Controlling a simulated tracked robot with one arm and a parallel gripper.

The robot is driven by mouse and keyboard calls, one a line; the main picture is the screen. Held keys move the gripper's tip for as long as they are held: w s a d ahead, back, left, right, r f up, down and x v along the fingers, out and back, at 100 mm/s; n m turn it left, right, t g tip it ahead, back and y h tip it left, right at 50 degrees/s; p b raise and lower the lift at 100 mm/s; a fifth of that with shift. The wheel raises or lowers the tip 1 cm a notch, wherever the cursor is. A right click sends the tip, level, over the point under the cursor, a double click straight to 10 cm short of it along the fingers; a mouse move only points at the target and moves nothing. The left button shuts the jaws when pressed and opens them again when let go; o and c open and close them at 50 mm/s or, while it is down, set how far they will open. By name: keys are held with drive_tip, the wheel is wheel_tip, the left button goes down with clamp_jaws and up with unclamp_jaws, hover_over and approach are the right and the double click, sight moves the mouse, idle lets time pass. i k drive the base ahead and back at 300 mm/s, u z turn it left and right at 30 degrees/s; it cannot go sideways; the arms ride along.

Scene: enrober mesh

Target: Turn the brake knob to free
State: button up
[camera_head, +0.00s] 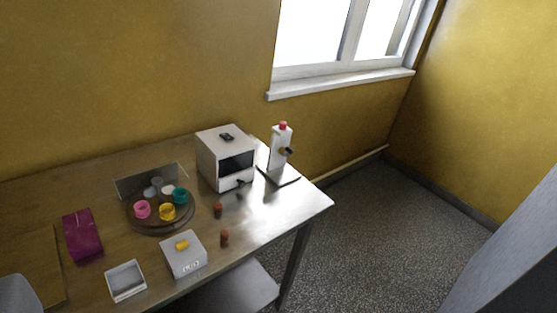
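I cannot tell for sure which part is the brake knob. A yellow knob (182,245) sits on top of a small white box (186,262) near the table's front edge; marks on the box's front are too small to read. A white upright stand (279,153) with a red cap (283,125) and a dark knob (289,150) on its side stands at the table's right end. A white cabinet (214,165) with a dark front window is left of it. My gripper is not in view.
A round tray (160,227) holds several coloured cups. A magenta box (83,236), a white open tray (125,282) and two small reddish-brown pieces (218,209) (224,238) are on the metal table (262,215). The floor (370,220) right of the table is clear.

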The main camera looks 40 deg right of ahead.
sight(282, 125)
drive_tip(key=k, duration=1.3)
drive_tip(key=z, duration=0.65)
drive_tip(key=i, duration=0.9)
drive_tip(key=z, duration=0.7)
drive_tip(key=i, duration=1.65)
drive_tip(key=u, duration=0.8)
drive_tip(key=i, duration=0.65)
drive_tip(key=u, duration=0.4)
drive_tip(key=k, duration=0.9)
